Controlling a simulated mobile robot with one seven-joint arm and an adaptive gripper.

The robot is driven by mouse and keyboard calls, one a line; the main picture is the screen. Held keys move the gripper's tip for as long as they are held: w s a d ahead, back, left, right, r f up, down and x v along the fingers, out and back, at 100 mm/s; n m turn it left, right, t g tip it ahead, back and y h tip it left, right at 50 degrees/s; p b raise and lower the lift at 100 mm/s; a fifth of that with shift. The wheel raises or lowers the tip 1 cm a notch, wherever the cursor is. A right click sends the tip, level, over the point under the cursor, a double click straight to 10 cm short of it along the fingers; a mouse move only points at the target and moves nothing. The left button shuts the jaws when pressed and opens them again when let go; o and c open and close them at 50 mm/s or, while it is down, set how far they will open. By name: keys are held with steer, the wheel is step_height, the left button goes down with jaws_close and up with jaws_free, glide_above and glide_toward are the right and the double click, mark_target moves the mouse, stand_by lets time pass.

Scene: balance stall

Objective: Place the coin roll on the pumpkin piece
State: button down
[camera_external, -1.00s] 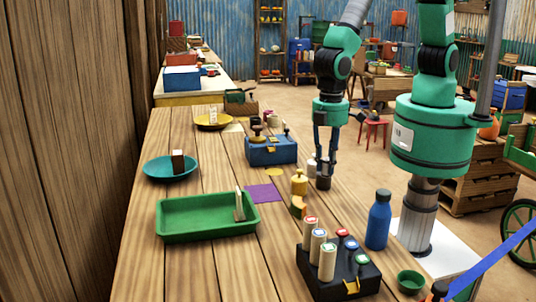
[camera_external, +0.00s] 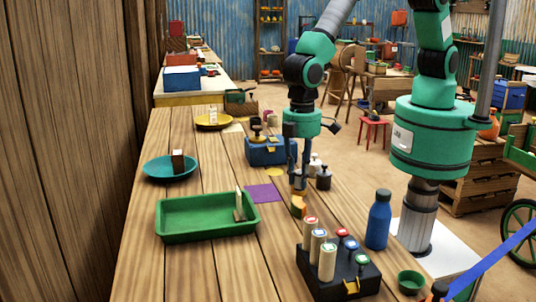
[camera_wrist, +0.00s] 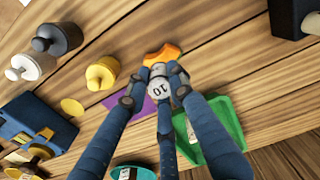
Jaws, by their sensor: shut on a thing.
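My gripper (camera_external: 299,186) is shut on a small round piece with a pale end marked "10", the coin roll (camera_wrist: 160,90). In the wrist view the roll sits between the fingertips (camera_wrist: 158,84), end face toward the camera. The orange pumpkin piece (camera_external: 298,207) lies on the wooden table; it also shows just beyond the roll in the wrist view (camera_wrist: 162,53). The roll appears close to the pumpkin piece; I cannot tell whether they touch. In the outside view the fingers mostly hide the roll.
A black rack of rolls (camera_external: 345,275), a blue bottle (camera_external: 379,222) and a green tray (camera_external: 190,235) stand around. A purple mat (camera_external: 262,193) is bare.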

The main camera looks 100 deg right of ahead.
mark_target(299, 187)
steer(key=shift+f, duration=1.7)
steer(key=shift+f+b, duration=0.1)
steer(key=shift+b, duration=0.2)
steer(key=c, duration=1.5)
jaws_free()
steer(key=shift+f, duration=0.1)
step_height(299, 187, up, 12)
steer(key=shift+f+p, duration=0.1)
steer(key=shift+p, duration=0.65)
steer(key=shift+r, duration=0.3)
